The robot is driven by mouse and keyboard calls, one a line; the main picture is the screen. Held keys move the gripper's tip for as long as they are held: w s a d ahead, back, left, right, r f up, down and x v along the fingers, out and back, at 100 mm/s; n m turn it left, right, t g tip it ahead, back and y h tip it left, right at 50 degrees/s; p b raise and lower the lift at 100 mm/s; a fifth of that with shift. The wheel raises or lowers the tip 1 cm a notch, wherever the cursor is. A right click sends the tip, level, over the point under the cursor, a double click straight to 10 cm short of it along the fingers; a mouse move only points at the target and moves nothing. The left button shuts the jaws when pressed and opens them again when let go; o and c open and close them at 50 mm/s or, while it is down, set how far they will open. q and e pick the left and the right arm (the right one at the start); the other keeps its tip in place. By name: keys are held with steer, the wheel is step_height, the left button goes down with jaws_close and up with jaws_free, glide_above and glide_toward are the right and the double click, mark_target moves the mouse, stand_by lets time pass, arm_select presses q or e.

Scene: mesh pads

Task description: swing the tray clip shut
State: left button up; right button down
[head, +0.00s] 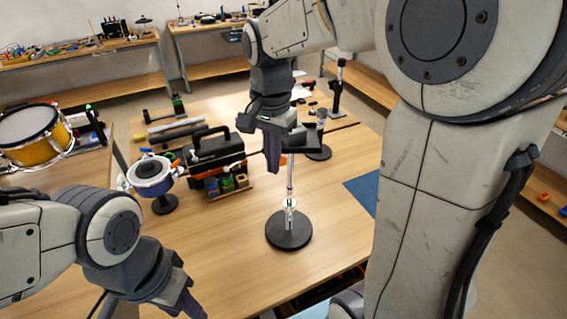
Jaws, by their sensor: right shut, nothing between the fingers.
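A stand with a round black base (289,230) and a thin silver pole (290,180) stands upright on the wooden table. A flat dark part (302,139), which looks like a small tray, is at the pole's top. I cannot make out the clip itself or how far it is swung. My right gripper (272,160) points down just left of the pole top, shut and empty. It overlaps the dark part in the head view, and I cannot tell whether they touch. My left gripper (187,302) is low at the left, away from the stand; its finger gap is not clear.
A black toolbox (216,150) stands behind and left of the stand. A blue and white round pad (150,172) on a black stand is further left. A yellow drum (30,135) is at the far left. A blue mat (363,190) lies right; the table front is mostly clear.

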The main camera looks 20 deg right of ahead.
steer(key=shift+d, duration=0.1)
steer(key=shift+w+d, duration=0.4)
steer(key=shift+d, duration=0.1)
steer(key=shift+w+d+p, duration=0.2)
steer(key=shift+d+p, duration=0.15)
steer(key=shift+d, duration=0.75)
steer(key=shift+w+d+p, duration=0.15)
steer(key=shift+d+p, duration=0.15)
steer(key=shift+d, duration=0.8)
steer(key=shift+w+d+p, duration=0.45)
steer(key=shift+w+d, duration=0.15)
steer(key=shift+d, duration=0.35)
steer(key=shift+w+d+p, duration=0.45)
steer(key=shift+w+d, duration=0.15)
steer(key=shift+d, duration=0.35)
